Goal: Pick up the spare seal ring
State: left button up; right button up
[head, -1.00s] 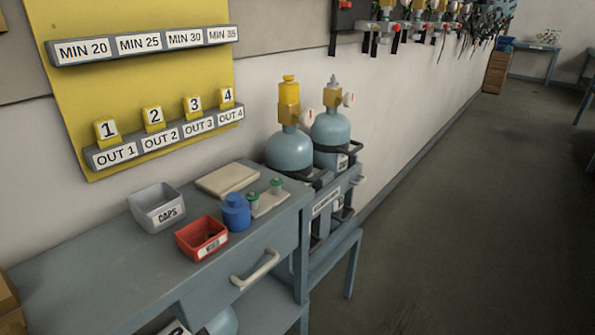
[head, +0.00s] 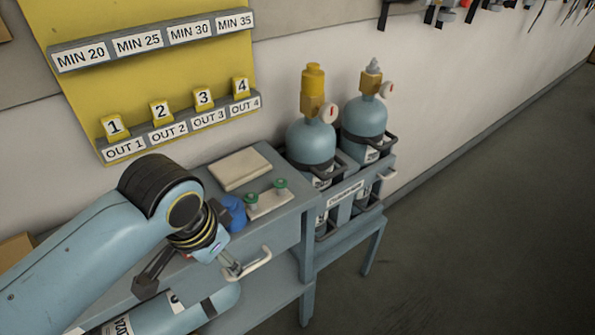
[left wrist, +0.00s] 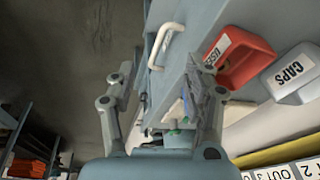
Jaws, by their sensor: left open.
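I cannot make out a seal ring in either view. My left gripper (head: 192,274) is open and empty, in front of the bench's drawer side near the white handle (head: 250,265). In the left wrist view its two fingers (left wrist: 162,82) stand apart, with the bench edge and handle (left wrist: 163,45) beyond them. The red tray (left wrist: 245,60), labelled USED, and the grey CAPS box (left wrist: 290,75) show at right there. In the head view my left arm hides most of both. A small pale stand with two green knobs (head: 268,203) sits on the bench. My right gripper is out of view.
A blue jar (head: 234,213) stands beside my left wrist, partly hidden. A flat beige pad (head: 240,168) lies at the back of the bench. Two gas cylinders (head: 311,140) stand in a rack to the right. Open floor (head: 480,240) lies further right.

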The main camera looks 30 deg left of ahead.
pick_arm(q)
jog(key=w+r, duration=0.4)
jog(key=r, duration=0.1)
jog(key=m+g+p, duration=0.2)
jog(key=m+g, duration=0.1)
send_near(280, 181)
notch_tip(280, 181, down, 3)
jog(key=shift+s+a+f+h, duration=0.1)
jog(key=shift+h, duration=0.3)
notch_tip(280, 181, down, 5)
jog(key=shift+a+f, duration=0.1)
jog(key=shift+a, duration=0.1)
jog(key=shift+f, duration=0.25)
jog(key=c, duration=0.8)
